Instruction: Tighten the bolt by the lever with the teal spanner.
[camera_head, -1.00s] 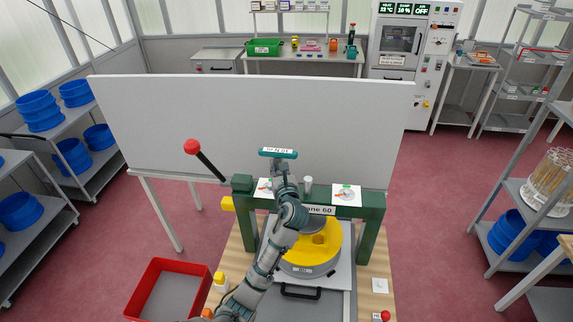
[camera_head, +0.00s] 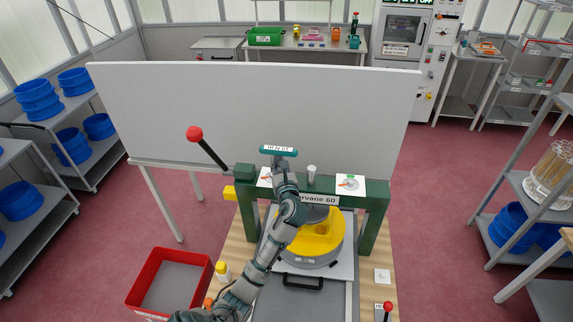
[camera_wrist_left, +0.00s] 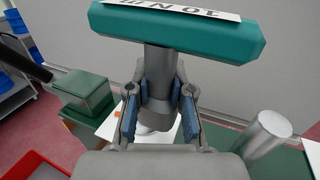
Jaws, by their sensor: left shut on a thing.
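The teal spanner (camera_head: 278,151) is an upright T-shape with a teal crossbar and a grey shaft. My left gripper (camera_head: 284,177) is shut on the shaft below the crossbar. The wrist view shows the crossbar (camera_wrist_left: 175,35) above and the fingers (camera_wrist_left: 160,98) on both sides of the shaft. The spanner stands over the left part of the green frame (camera_head: 372,207), near the black lever (camera_head: 211,153) with its red knob (camera_head: 194,133). The bolt there is hidden by the spanner and gripper; I cannot tell whether they touch. My right gripper is not in view.
A pale cylinder (camera_head: 311,174) stands on the frame to the right, beside a white card (camera_head: 350,186). A yellow round part (camera_head: 322,236) sits below the frame. A white panel (camera_head: 250,105) is behind. A red tray (camera_head: 136,291) lies at lower left.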

